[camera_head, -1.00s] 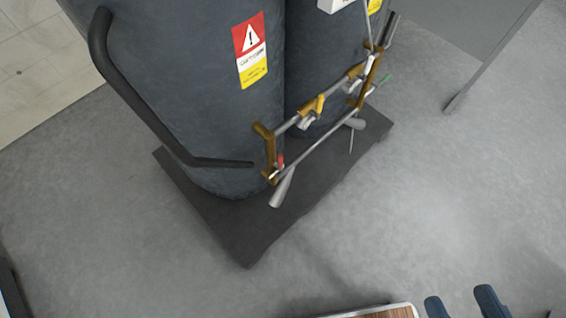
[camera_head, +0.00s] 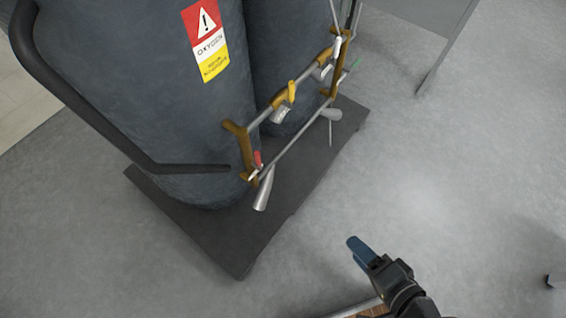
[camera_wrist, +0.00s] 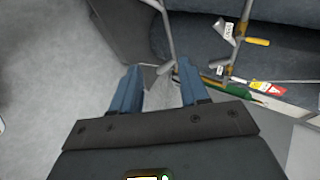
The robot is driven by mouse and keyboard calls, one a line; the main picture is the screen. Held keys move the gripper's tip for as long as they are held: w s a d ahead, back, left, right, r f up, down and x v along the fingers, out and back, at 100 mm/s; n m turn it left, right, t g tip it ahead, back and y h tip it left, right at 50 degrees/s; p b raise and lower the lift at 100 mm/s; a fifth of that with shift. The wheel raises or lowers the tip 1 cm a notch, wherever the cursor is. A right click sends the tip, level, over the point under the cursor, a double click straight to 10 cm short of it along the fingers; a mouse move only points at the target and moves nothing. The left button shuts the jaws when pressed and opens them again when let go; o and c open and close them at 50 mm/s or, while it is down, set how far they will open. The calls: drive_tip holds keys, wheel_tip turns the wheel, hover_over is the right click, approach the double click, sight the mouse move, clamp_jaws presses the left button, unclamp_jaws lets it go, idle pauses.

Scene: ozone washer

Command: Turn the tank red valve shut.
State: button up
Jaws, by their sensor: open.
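The red valve (camera_head: 258,158) is a small red handle at the near lower corner of the brass-and-steel pipe frame, in front of the left dark tank (camera_head: 150,90). A grey cone-shaped outlet (camera_head: 263,190) hangs just below it. My gripper (camera_head: 358,250) is in the head view to the lower right of the valve, clear of it and of the pipes. In the wrist view my gripper (camera_wrist: 160,78) has its two blue fingers spread apart with nothing held between them. I cannot pick out the red valve for certain in the wrist view.
A yellow handle (camera_head: 292,91) and a green handle (camera_head: 357,63) are on the same pipe frame. The tanks stand on a dark base plate (camera_head: 235,250). A black curved bar (camera_head: 85,110) runs along the left. Grey floor (camera_head: 440,170) is open at the right.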

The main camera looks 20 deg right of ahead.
drive_tip(key=w+a+f+m+y+b, duration=0.5)
drive_tip(key=w+f+m, duration=0.3)
drive_tip(key=w, duration=0.5)
drive_tip(key=w+a+r+m+y+b, duration=0.1)
drive_tip(key=w+a, duration=0.3)
drive_tip(key=w, duration=0.4)
drive_tip(key=w+a+r+m+t+y+b, duration=0.1)
drive_tip(key=w+a+r+m+y, duration=0.2)
drive_tip(key=w, duration=0.5)
drive_tip(key=shift+w+a+m+y, duration=0.15)
drive_tip(key=shift+a+m+y, duration=0.35)
drive_tip(key=shift+a+y, duration=0.35)
drive_tip(key=shift+r, duration=0.1)
clamp_jaws()
